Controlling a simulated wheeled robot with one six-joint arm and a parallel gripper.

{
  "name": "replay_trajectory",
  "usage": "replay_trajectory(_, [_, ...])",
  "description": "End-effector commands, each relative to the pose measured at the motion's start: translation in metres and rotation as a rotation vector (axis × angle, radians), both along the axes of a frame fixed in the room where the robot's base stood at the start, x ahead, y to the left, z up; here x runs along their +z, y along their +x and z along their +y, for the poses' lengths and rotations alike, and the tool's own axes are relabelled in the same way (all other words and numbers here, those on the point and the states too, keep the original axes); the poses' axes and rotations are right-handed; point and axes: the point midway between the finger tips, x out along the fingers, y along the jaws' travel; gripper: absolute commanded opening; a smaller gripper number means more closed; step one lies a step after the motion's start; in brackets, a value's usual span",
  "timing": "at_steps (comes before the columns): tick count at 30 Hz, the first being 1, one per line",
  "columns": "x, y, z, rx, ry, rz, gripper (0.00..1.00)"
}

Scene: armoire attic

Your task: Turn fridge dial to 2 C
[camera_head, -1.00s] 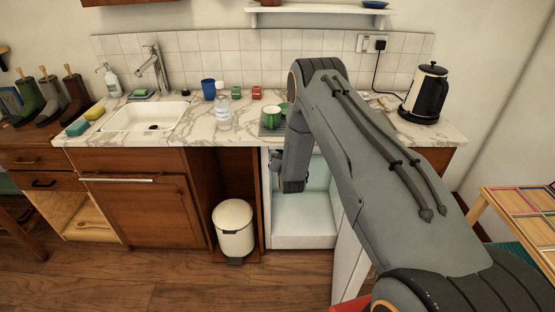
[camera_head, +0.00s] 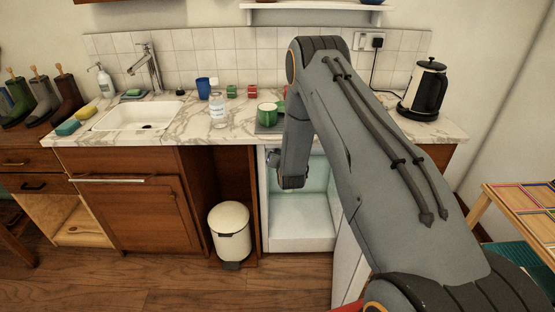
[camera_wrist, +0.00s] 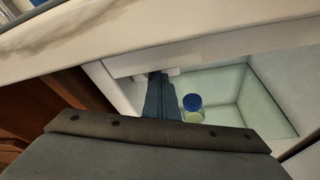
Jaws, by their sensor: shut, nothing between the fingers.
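The small fridge (camera_head: 300,222) stands open under the counter, with a pale green-white interior. It also shows in the wrist view (camera_wrist: 262,102). Its white door (camera_head: 347,262) is swung open at the right, partly behind my arm. My gripper (camera_wrist: 158,96) is shut and empty in the wrist view, with its fingers at the upper front of the fridge opening, close to a white strip (camera_wrist: 135,62) under the counter. I cannot make out the dial or its marks; the fingers may hide it. In the head view the fingertips are not clear.
A jar with a blue lid (camera_wrist: 192,102) stands inside the fridge, beside the fingers. The marble counter (camera_head: 180,125) overhangs the fridge front. A white bin (camera_head: 230,232) stands at the left.

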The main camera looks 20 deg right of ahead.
Motion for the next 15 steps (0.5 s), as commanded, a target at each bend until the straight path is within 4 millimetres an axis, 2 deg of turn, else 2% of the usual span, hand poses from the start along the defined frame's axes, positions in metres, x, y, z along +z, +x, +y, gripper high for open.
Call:
replay_trajectory(7, [0.0024,0.0004,0.0003,0.001,0.0,0.0,0.0])
replay_trajectory(15, [0.0048,0.0007,0.0008,0.0,-0.098,0.027,0.0])
